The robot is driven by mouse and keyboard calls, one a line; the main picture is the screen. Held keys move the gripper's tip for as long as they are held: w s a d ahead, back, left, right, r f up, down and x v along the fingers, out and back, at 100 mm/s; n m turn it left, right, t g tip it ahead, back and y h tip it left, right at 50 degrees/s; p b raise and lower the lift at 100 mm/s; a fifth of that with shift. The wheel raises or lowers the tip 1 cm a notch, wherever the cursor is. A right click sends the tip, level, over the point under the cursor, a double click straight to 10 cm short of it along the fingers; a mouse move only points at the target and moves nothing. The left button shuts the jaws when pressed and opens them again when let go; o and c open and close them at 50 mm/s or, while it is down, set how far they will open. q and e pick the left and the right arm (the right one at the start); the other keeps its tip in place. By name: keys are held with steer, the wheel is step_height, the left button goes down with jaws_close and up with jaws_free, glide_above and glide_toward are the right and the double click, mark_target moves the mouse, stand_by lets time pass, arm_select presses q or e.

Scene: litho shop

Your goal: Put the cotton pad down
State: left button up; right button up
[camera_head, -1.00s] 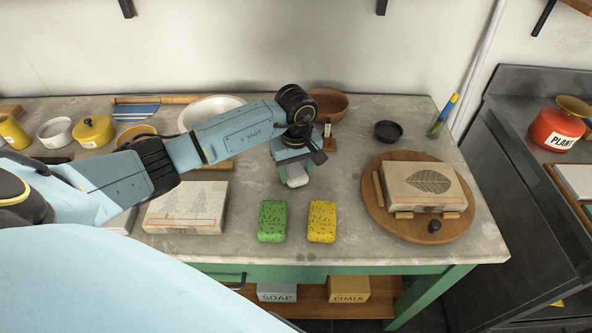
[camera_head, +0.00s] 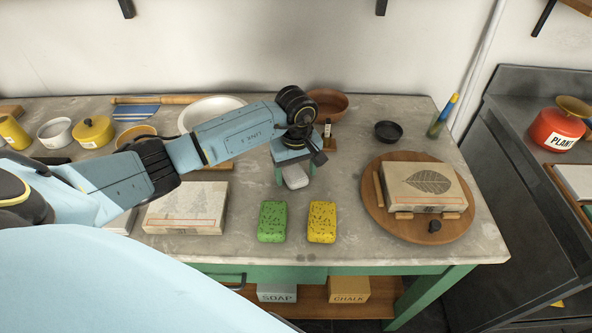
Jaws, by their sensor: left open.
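The cotton pad (camera_head: 296,177) is a small white block with rounded edges. It lies on the grey stone worktop (camera_head: 340,180), behind the green and yellow blocks. My left gripper (camera_head: 295,174) is above and around it, with its jaws pointing down and open. A green finger shows on each side of the pad, and a gap shows beside it. The gripper body hides the pad's far end. My right gripper is not in view.
A green speckled block (camera_head: 272,221) and a yellow one (camera_head: 321,222) lie in front. A round wooden board (camera_head: 379,218) with a leaf-print stone (camera_head: 422,186) stands right. A tree-print stone (camera_head: 186,208) lies left. A brown bowl (camera_head: 331,103) and small dark dish (camera_head: 388,131) stand behind.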

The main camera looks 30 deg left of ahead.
mark_target(296, 174)
arm_select(q)
step_height(296, 174, up, 12)
stand_by(0.3)
steer(key=shift+f, duration=0.1)
stand_by(0.3)
